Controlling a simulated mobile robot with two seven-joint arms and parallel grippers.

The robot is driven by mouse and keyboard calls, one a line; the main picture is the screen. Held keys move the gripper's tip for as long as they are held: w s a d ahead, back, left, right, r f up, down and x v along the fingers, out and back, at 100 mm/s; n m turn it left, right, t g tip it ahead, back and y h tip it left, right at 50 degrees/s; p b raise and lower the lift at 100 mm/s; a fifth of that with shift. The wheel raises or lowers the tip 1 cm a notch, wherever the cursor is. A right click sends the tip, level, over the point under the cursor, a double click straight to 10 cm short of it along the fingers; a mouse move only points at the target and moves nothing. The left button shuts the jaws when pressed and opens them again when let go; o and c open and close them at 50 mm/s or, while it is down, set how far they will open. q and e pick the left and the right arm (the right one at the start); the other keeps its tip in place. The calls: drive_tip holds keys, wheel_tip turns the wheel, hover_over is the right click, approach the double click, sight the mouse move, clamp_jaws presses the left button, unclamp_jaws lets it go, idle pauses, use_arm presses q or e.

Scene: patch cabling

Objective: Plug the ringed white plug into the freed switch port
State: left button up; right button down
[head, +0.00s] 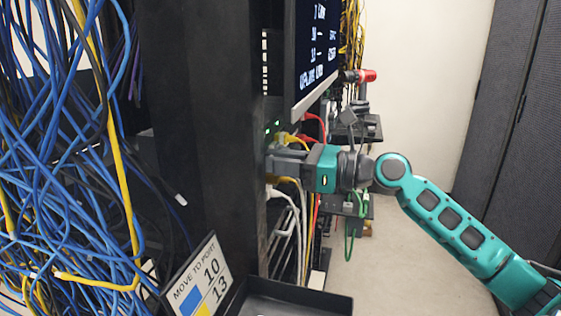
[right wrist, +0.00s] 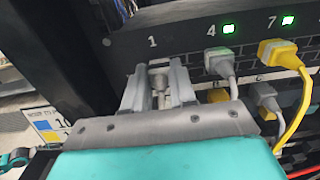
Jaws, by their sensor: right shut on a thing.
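My right gripper (right wrist: 157,88) is shut on a small pale plug (right wrist: 158,80) in the right wrist view, in front of the switch (right wrist: 185,38) below label 1. I cannot tell whether the plug is seated in a port, and no ring on it can be made out. In the head view the right gripper (head: 273,161) reaches in from the right against the rack, its tips partly hidden by the rack post. Beside it, a grey-white plug (right wrist: 223,65) sits under label 4 and a yellow plug (right wrist: 282,53) under label 7, both with green lights above. My left gripper is not in view.
Lower plugs and cables, one grey (right wrist: 265,97), crowd the right of my fingers. A wide dark post (head: 205,120) stands left of the gripper. A sign (head: 203,283) reads "MOVE TO PORT 10 13". A monitor (head: 315,45) hangs above; a black tray (head: 300,298) is below.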

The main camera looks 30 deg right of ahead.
drive_tip(key=shift+w+a, duration=0.2)
drive_tip(key=shift+w, duration=0.1)
idle(0.6)
drive_tip(key=c, duration=0.8)
unclamp_jaws()
drive_tip(key=b+v, duration=0.1)
drive_tip(key=v, duration=0.7)
idle(0.7)
